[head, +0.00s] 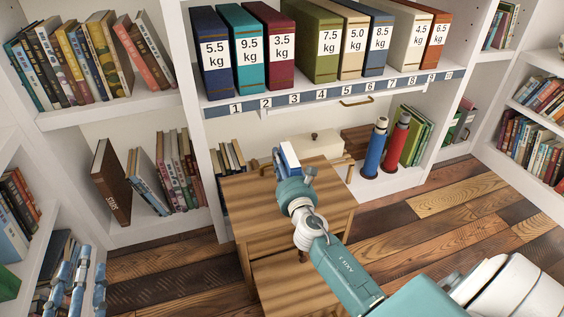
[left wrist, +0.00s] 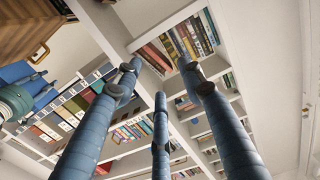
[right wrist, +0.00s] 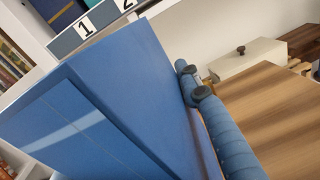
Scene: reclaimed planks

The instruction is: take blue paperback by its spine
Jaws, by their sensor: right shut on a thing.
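The blue paperback (right wrist: 110,95) fills much of the right wrist view. Its broad blue cover is close to the camera and tilted in the picture. In the head view it is a small blue and white shape (head: 290,155) above the wooden stand. My right gripper (head: 286,165) is shut on it; its blue fingers (right wrist: 197,85) lie along the book's right edge in the right wrist view. The fingers on the far side are hidden by the book. My left gripper (head: 80,275) is at the lower left, its fingers spread and empty in the left wrist view (left wrist: 160,80).
A wooden stand (head: 325,205) is under my right gripper. Behind it are a cream box (head: 315,146) and red and blue cylinders (head: 375,147) on the low shelf. Weight-labelled binders (head: 265,50) stand above a numbered strip (head: 330,94). Bookcases flank both sides; plank floor is open at right.

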